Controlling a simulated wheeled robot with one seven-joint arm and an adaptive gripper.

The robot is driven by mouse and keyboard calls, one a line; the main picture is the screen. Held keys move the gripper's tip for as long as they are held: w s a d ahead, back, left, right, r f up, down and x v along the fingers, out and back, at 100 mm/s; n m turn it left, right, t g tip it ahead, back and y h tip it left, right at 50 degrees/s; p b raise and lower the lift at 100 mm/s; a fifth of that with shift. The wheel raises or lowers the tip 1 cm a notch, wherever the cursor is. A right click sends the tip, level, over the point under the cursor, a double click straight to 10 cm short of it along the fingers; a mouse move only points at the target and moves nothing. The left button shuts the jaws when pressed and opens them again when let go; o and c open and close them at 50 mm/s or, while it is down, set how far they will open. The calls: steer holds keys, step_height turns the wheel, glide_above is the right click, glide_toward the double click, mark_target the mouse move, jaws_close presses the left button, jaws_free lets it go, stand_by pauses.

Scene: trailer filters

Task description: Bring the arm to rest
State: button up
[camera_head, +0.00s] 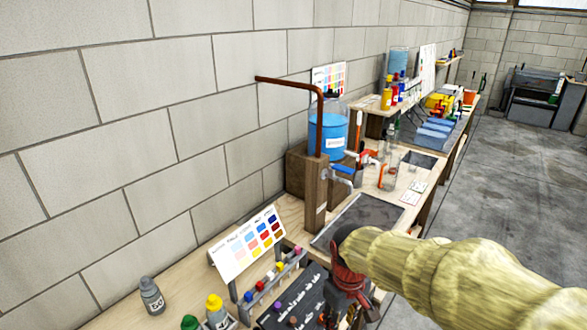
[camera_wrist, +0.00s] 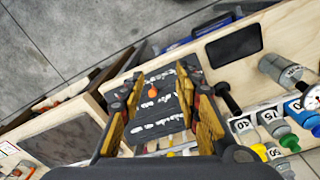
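My gripper (camera_head: 345,300) points down over the near end of the bench in the head view, at the end of my arm in its pale yellow sleeve. In the wrist view my gripper (camera_wrist: 158,88) is open, its two yellow-padded fingers apart with nothing held between them. Below and between the fingers is a dark board (camera_wrist: 160,112) with white markings and a small orange piece (camera_wrist: 152,92) on it. The same dark board (camera_head: 290,305) is partly hidden by my gripper in the head view.
A colour chart (camera_head: 248,242) stands by a rack with coloured caps. Bottles (camera_head: 152,295) stand nearby at the near left. A copper pipe (camera_head: 320,120) and a blue-filled container (camera_head: 327,135) rise farther along the bench. The block wall bounds the left; the grey floor (camera_head: 510,180) at right is largely clear.

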steer(key=s+d+r+m+t, duration=0.2)
steer(key=s+d+r, duration=0.1)
steer(key=s+r, duration=0.3)
steer(key=s+d+r+m+t, duration=0.3)
steer(key=s+d+r, duration=0.1)
steer(key=s+r, duration=0.3)
steer(key=shift+s+d+m, duration=0.3)
steer(key=shift+s, duration=0.6)
stand_by(1.6)
